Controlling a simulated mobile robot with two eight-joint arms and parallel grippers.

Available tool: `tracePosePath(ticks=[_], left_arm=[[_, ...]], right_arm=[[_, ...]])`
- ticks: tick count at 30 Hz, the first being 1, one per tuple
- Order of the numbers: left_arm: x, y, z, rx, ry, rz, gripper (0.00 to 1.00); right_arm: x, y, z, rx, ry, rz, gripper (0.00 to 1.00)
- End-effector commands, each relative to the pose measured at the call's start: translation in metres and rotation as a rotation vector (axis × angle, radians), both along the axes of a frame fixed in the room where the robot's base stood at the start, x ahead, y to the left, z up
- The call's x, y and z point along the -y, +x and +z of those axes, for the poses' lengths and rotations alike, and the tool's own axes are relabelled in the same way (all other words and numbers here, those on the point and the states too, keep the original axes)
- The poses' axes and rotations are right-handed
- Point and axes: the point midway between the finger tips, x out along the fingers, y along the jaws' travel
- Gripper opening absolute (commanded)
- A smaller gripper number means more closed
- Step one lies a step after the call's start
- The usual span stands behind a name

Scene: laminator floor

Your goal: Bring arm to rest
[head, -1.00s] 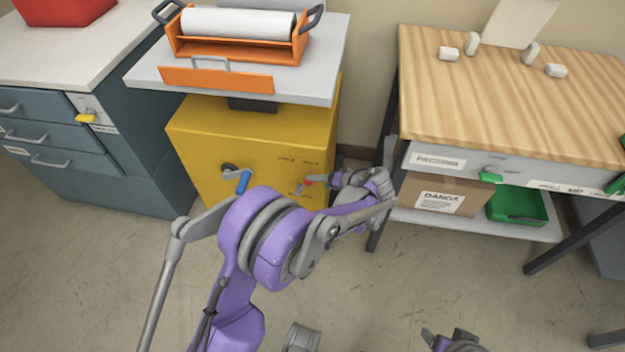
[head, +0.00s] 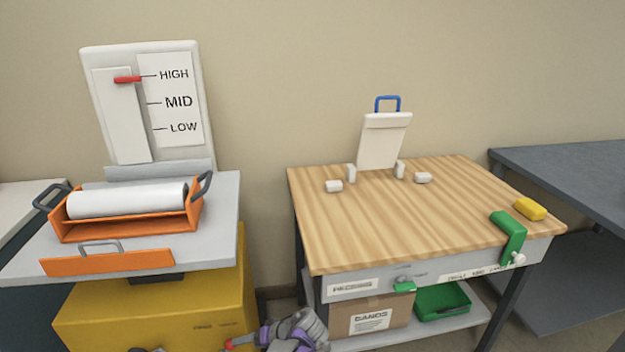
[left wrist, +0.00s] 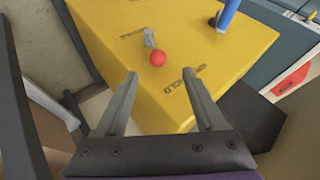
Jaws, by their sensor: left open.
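My left gripper (left wrist: 158,76) is open and empty in front of the yellow cabinet (left wrist: 235,55). In the left wrist view, a small grey lever with a red ball knob (left wrist: 158,58) appears between and just beyond its fingertips. I cannot tell whether a finger touches it. In the head view, part of my left gripper and wrist (head: 285,334) shows at the bottom edge, beside the yellow cabinet (head: 190,305); the rest of the arm is out of frame. My right gripper is not in view.
An orange laminator (head: 125,215) with a white roll stands above the yellow cabinet. Behind it is a HIGH/MID/LOW panel with a red pointer (head: 127,79) at HIGH. A wooden-topped table (head: 400,220) stands right, with a carton (head: 368,318) below. A blue handle (left wrist: 228,13) sits near the lever.

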Motion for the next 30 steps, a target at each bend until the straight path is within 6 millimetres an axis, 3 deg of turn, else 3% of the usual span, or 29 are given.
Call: tracePosePath(ticks=[6, 14, 21, 30], left_arm=[[-0.017, -0.059, 0.037, -0.076, -0.157, -0.066, 0.71], [-0.020, -0.149, 0.065, -0.116, -0.372, -0.179, 0.71], [-0.008, -0.228, 0.069, -0.084, -0.538, -0.278, 0.71], [0.008, -0.288, 0.059, -0.014, -0.657, -0.358, 0.71]], right_arm=[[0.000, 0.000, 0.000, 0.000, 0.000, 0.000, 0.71], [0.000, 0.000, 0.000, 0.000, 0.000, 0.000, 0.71], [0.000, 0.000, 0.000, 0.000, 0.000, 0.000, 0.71], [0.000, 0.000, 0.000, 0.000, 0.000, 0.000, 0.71]])
